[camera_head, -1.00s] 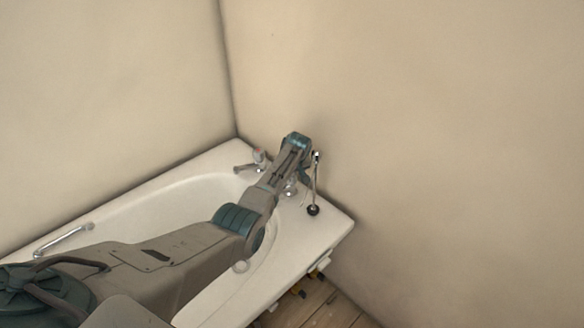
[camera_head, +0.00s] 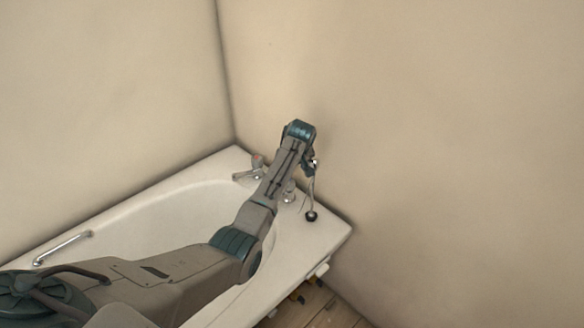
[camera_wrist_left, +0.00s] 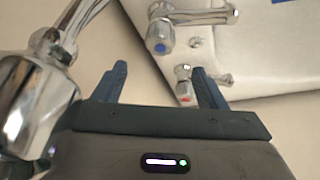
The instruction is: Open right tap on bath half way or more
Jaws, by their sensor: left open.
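The bath's right tap (camera_head: 289,192) is chrome and stands at the bath's far end, partly behind my arm. My left gripper (camera_wrist_left: 162,78) is open and empty. Its right finger shows close beside the red-marked tap, and the fingers do not grip it. In the head view my left gripper (camera_head: 308,166) is mostly hidden by its own wrist, above the bath's end. The left tap (camera_head: 257,162) stands further back; a blue-marked tap (camera_wrist_left: 160,38) shows in the wrist view.
A large chrome fitting (camera_wrist_left: 32,100) is very near the gripper's left side in the wrist view. Walls close the corner behind the white bath (camera_head: 330,232).

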